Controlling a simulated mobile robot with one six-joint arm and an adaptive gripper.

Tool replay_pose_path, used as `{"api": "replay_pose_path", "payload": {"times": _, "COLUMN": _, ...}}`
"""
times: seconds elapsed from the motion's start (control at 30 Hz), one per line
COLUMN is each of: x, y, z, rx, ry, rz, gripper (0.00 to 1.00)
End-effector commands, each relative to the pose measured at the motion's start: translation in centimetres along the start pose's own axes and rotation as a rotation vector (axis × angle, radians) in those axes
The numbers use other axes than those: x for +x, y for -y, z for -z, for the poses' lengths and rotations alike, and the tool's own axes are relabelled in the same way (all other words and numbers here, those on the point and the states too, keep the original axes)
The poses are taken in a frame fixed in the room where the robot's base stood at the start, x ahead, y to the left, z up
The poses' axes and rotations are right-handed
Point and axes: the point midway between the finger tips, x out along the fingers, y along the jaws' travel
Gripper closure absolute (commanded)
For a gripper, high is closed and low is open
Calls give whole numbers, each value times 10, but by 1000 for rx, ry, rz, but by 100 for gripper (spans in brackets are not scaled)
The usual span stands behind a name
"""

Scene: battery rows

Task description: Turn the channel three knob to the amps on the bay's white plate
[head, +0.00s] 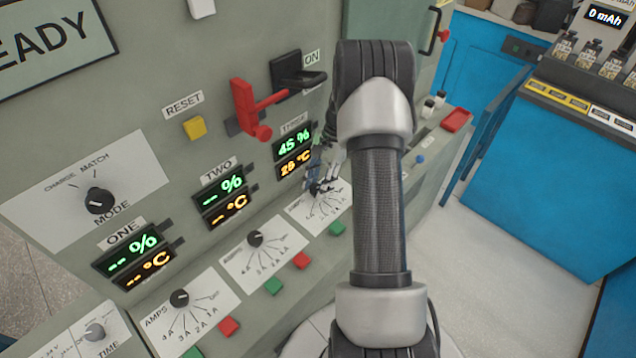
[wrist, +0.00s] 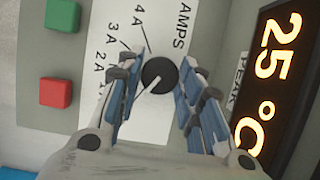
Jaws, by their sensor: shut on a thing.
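The channel three knob (wrist: 158,73) is a round dark knob on a white AMPS dial plate (wrist: 115,110), marked 4A, 3A and 2A in the wrist view. A light line on the knob runs toward the picture's lower left, below the 2A mark; the lower part of the scale is partly covered by a finger. My gripper (wrist: 160,88) is shut on the knob, one blue-padded finger on each side. In the head view my gripper (head: 325,182) is at the THREE dial plate (head: 337,203), covering the knob. White plates (head: 600,113) beside yellow ones front the battery bay; their text is unreadable.
The THREE display (head: 295,150) reads 45 % and 25 °C, close beside my gripper. A red lever (head: 250,110) juts out above. Channel two's knob (head: 255,238) and channel one's knob (head: 180,298) lie left. Red and green buttons (wrist: 62,15) sit below the dials.

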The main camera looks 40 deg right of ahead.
Motion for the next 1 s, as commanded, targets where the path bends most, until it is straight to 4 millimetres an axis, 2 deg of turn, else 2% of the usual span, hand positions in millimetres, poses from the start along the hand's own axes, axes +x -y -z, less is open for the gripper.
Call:
{"api": "replay_pose_path", "payload": {"times": 0.27, "x": -2, "y": -2, "z": -1, "rx": 117, "ry": 1, "rz": 48, "gripper": 90}}
{"api": "replay_pose_path", "payload": {"times": 1.0, "x": -1, "y": -5, "z": -2, "rx": 724, "ry": 0, "rz": 300, "gripper": 90}}
